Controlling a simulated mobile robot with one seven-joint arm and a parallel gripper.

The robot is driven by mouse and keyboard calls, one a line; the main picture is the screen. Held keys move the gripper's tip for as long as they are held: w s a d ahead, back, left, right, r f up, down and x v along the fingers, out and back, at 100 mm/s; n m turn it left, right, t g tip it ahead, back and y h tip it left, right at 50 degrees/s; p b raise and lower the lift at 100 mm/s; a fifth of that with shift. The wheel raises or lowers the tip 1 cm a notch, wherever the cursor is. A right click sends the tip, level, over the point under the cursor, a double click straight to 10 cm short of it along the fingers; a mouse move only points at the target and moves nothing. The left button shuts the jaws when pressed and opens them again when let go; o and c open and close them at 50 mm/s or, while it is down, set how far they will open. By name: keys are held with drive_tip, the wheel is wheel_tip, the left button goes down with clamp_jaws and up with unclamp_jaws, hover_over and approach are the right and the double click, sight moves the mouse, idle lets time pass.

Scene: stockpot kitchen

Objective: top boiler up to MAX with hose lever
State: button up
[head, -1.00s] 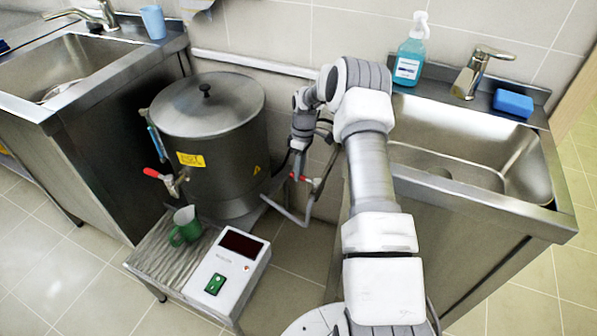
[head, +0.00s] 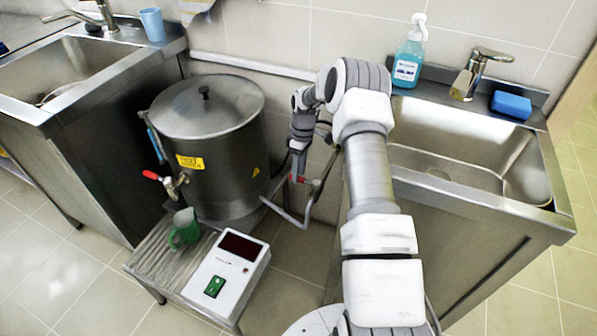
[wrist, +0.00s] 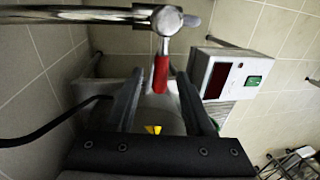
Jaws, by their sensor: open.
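The steel boiler (head: 225,150) stands lidded, with a yellow label on its front and a sight gauge (head: 154,138) at its left edge. The water level and MAX mark cannot be read. The red hose lever (wrist: 161,74) sits on a metal valve (wrist: 167,20) on the pipe behind the boiler's right side. My gripper (head: 298,178) is at this lever in the head view. In the wrist view my gripper (wrist: 160,82) is open, its fingers on either side of the lever's end, with gaps visible. The boiler shows partly behind the fingers.
A red-handled tap (head: 152,174) is on the boiler's front. Below it, a green mug (head: 184,232) and a white box with a dark display (head: 226,278) stand on a low stand. Sinks flank the boiler; the right counter edge (head: 480,205) is close to my arm.

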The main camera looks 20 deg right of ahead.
wheel_tip(320, 180, up, 16)
drive_tip(key=w+d+p, duration=0.2)
drive_tip(key=p, duration=0.2)
drive_tip(key=shift+w+d+r, duration=0.15)
drive_tip(key=shift+r, duration=0.1)
